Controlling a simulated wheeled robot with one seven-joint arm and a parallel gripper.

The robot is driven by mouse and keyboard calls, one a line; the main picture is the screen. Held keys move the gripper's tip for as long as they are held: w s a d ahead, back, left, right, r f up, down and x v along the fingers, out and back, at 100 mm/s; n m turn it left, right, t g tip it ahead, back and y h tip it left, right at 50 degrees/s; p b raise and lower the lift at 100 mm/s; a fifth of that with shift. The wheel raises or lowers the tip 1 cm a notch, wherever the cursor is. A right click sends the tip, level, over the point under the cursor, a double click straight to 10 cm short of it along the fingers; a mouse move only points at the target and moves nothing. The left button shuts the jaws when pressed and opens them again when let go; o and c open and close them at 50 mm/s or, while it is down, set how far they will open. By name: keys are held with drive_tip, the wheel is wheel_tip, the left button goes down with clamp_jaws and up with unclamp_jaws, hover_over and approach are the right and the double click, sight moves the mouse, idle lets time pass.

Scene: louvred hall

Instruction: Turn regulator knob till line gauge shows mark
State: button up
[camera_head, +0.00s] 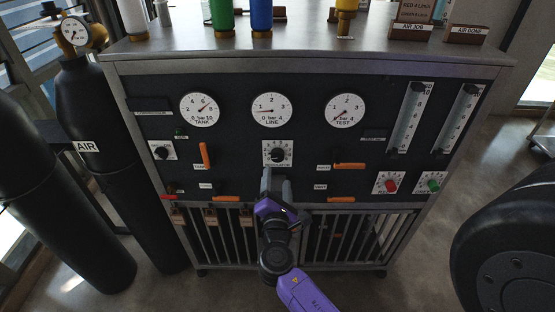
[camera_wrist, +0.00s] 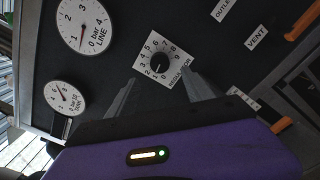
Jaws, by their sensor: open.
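The regulator knob (camera_head: 278,153) is a black round knob on a white numbered plate, at the middle of the black panel. It also shows in the wrist view (camera_wrist: 158,65), tilted by the camera's angle. The line gauge (camera_head: 271,110) is a white dial just above it, marked 0 to 4 bar; in the wrist view (camera_wrist: 86,24) its red needle points to the low end, near 1 or below. I cannot make out a separate target mark on it. My gripper (camera_head: 274,183) is open and empty, just below the knob, its fingers (camera_wrist: 158,88) apart and not around it.
The tank gauge (camera_head: 199,110) and test gauge (camera_head: 345,110) flank the line gauge. Orange levers (camera_head: 206,155) and (camera_head: 349,166) stick out on both sides. Flow tubes (camera_head: 408,117) and red and green knobs are at right. Black cylinders (camera_head: 88,150) stand left.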

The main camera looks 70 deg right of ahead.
sight(277, 158)
drive_tip(key=shift+x, duration=4.95)
clamp_jaws()
